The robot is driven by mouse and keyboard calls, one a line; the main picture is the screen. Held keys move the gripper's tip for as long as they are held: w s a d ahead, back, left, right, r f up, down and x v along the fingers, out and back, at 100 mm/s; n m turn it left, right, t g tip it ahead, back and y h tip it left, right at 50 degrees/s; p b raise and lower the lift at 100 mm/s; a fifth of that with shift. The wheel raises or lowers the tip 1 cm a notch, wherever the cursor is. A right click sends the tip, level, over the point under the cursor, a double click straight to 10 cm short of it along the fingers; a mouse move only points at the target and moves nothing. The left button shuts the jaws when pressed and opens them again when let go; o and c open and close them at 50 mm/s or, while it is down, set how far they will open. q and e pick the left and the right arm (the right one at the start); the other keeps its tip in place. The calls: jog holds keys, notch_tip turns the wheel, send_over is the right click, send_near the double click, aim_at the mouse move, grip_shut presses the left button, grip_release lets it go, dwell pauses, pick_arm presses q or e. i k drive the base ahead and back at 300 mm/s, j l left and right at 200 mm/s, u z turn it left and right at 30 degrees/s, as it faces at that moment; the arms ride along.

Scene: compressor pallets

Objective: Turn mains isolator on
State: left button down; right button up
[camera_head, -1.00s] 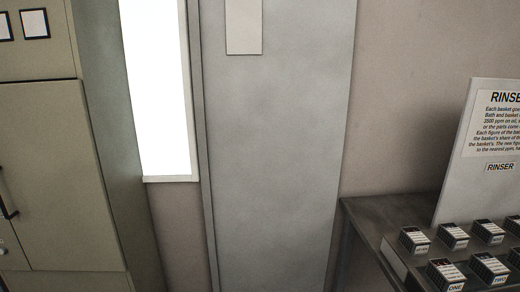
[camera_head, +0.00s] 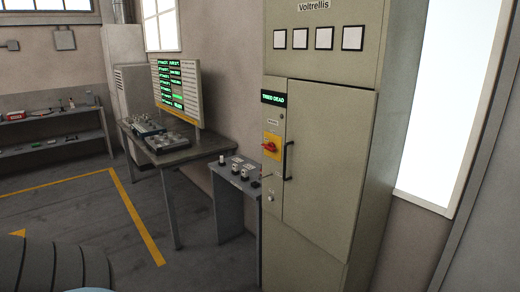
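The mains isolator (camera_head: 270,147) is a red rotary handle on a yellow plate, on the front of a tall beige cabinet (camera_head: 330,165) labelled Voltrellis. The handle looks roughly horizontal, slightly tilted. A small black display above it (camera_head: 273,97) shows green text that seems to read "TRIED DEAD". A black vertical door handle (camera_head: 288,160) is to the right of the isolator. Neither gripper is in view.
A low grey bench (camera_head: 232,168) with small switch-like items stands left of the cabinet. Behind it a table (camera_head: 190,153) holds equipment and a screen with green text (camera_head: 170,84). A shelf (camera_head: 60,116) stands far left. Open floor with yellow lines lies at left.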

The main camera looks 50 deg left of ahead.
aim_at(271, 147)
jog(key=u, duration=1.5)
